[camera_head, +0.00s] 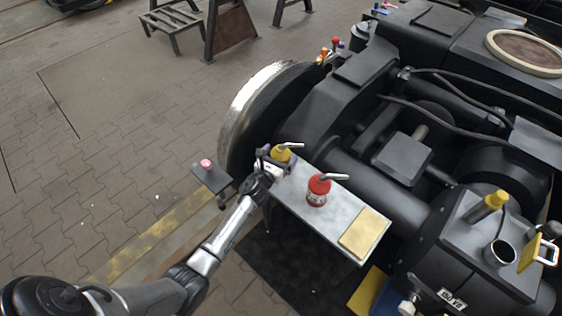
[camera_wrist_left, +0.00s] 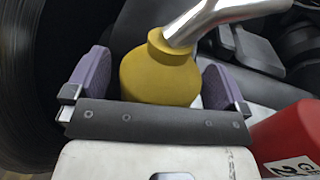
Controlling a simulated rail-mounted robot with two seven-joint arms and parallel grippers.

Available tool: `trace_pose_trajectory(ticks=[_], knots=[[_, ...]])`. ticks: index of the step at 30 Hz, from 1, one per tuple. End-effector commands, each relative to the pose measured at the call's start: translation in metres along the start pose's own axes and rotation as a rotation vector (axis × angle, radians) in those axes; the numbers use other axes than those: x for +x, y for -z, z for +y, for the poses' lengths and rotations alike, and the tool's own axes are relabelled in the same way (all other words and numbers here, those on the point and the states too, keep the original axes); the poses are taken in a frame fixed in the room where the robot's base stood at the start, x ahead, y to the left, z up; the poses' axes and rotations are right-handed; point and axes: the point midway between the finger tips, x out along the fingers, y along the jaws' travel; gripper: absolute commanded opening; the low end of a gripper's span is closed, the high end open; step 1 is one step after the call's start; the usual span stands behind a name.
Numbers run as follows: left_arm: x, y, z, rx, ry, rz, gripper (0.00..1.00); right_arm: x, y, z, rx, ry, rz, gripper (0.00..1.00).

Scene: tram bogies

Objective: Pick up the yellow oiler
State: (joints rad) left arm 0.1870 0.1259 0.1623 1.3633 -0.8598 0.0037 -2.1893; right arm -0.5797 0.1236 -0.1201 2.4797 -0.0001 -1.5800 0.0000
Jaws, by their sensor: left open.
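The yellow oiler (camera_head: 281,154) stands at the far left end of a small grey table (camera_head: 290,190), its metal spout pointing right. In the left wrist view the yellow oiler (camera_wrist_left: 160,75) sits between the two purple finger pads. My left gripper (camera_head: 277,163) is open around the oiler's body, one finger on each side. In the left wrist view a small gap shows beside the left finger of my left gripper (camera_wrist_left: 160,85); contact at the right finger cannot be told. The oiler's base is hidden behind the gripper. My right gripper is not in view.
A red oiler (camera_head: 318,190) stands close by on the same table and also shows in the left wrist view (camera_wrist_left: 290,138). A yellow pad (camera_head: 364,233) lies at the table's near right end. The wheel (camera_head: 245,115) and black bogie frame (camera_head: 330,125) rise close behind.

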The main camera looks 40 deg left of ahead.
Motion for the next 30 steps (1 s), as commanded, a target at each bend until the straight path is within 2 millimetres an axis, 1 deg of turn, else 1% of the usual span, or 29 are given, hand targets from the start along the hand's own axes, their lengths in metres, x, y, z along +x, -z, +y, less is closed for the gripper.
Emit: trace_pose_trajectory(ticks=[3, 10, 11, 30], knots=[[0.0057, 0.0004, 0.0002, 0.001, -0.001, 0.000, 1.00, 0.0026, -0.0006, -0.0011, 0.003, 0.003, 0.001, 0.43], [0.0061, -0.0002, 0.0001, 0.001, 0.000, 0.001, 1.00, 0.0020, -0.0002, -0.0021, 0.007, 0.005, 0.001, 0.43], [0.0060, -0.0002, 0.0000, 0.001, 0.000, 0.001, 0.98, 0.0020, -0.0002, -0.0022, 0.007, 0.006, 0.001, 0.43], [0.0058, 0.0001, -0.0001, 0.000, 0.000, 0.001, 0.37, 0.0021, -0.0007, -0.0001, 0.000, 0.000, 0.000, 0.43]])
